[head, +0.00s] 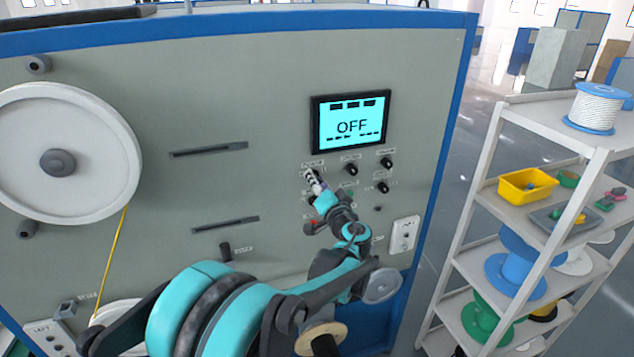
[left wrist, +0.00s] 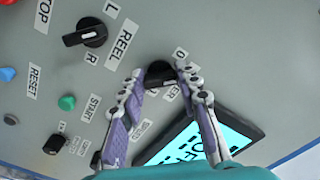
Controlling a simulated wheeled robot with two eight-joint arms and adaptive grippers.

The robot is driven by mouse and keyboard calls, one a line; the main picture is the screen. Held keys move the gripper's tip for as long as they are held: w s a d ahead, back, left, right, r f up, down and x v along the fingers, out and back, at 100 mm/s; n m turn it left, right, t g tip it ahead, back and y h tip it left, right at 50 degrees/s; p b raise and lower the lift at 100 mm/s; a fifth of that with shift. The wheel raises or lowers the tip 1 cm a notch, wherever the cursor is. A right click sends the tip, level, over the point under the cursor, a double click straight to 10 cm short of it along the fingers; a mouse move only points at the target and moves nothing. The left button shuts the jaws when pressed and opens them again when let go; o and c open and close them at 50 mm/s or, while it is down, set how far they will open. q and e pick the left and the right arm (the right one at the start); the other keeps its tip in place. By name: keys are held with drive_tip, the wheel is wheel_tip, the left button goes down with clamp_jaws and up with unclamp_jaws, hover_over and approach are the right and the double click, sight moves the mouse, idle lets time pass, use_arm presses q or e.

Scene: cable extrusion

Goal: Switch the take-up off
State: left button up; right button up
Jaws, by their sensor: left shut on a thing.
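The take-up machine's grey panel (head: 270,110) carries a screen (head: 351,123) that reads OFF in black on cyan. The screen also shows upside down in the left wrist view (left wrist: 185,150). My left gripper (head: 313,180) is at the panel just below the screen's left corner. In the left wrist view its two fingers are shut on a black knob (left wrist: 160,72), one on each side. A 0 label is near the knob; another label, ending in ER, is partly hidden by the fingers. The knob's pointing direction is hard to tell. My right gripper is not in view.
More black knobs (head: 351,169) sit right of my gripper. The left wrist view shows a REEL L/R switch (left wrist: 85,32), a green START button (left wrist: 67,103) and a blue RESET button (left wrist: 54,26). A white reel (head: 100,120) is at left; a shelf cart (head: 540,120) stands right.

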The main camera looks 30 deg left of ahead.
use_arm(q)
drive_tip(key=shift+f, duration=0.15)
drive_tip(key=o, duration=1.1)
drive_tip(key=v, duration=1.2)
drive_tip(key=shift+s, duration=0.1)
